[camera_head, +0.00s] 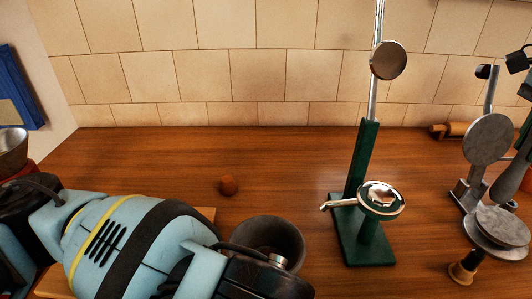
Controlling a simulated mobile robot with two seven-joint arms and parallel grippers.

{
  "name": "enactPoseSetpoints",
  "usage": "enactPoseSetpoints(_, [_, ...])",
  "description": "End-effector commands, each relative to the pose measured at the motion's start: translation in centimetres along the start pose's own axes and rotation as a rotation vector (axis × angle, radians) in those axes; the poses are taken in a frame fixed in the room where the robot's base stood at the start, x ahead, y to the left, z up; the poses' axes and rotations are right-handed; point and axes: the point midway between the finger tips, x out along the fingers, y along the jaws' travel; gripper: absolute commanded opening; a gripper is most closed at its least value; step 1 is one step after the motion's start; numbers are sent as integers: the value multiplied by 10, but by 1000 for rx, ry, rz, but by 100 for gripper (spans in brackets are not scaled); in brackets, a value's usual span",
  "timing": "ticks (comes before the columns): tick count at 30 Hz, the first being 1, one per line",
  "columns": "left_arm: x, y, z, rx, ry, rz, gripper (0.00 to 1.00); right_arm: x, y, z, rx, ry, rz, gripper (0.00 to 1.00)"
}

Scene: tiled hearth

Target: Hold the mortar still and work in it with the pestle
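The mortar (268,232) is a dark grey round bowl at the lower middle of the head view, standing on the wooden top. My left arm comes in from the left, and its black end (265,278) covers the mortar's near side. The fingertips do not show, so I cannot tell whether they touch the mortar. A dark grey, elongated, round-ended piece (511,180) at the right edge may be the pestle or part of the device there; I cannot tell which.
A green stand (366,225) with a metal ring and upright rod is right of the mortar. A device with metal discs (488,138) stands far right. A small brown ball (228,184) lies behind the mortar. A metal bowl (12,152) is far left. The back middle is clear.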

Motion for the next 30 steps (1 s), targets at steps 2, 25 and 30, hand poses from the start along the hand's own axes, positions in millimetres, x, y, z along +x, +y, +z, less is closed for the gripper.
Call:
enactPoseSetpoints(2, [-1, 0, -1, -1, 3, 1, 0, -1, 0, 0, 0, 0, -1, 0])
enactPoseSetpoints(25, [0, 0, 0, 0, 1, 0, 51, 0, 0, 0, 0, 0, -1, 0])
enactPoseSetpoints(30, [-10, 1, 0, -1, 2, 3, 51, 0, 0, 0, 0, 0, -1, 0])
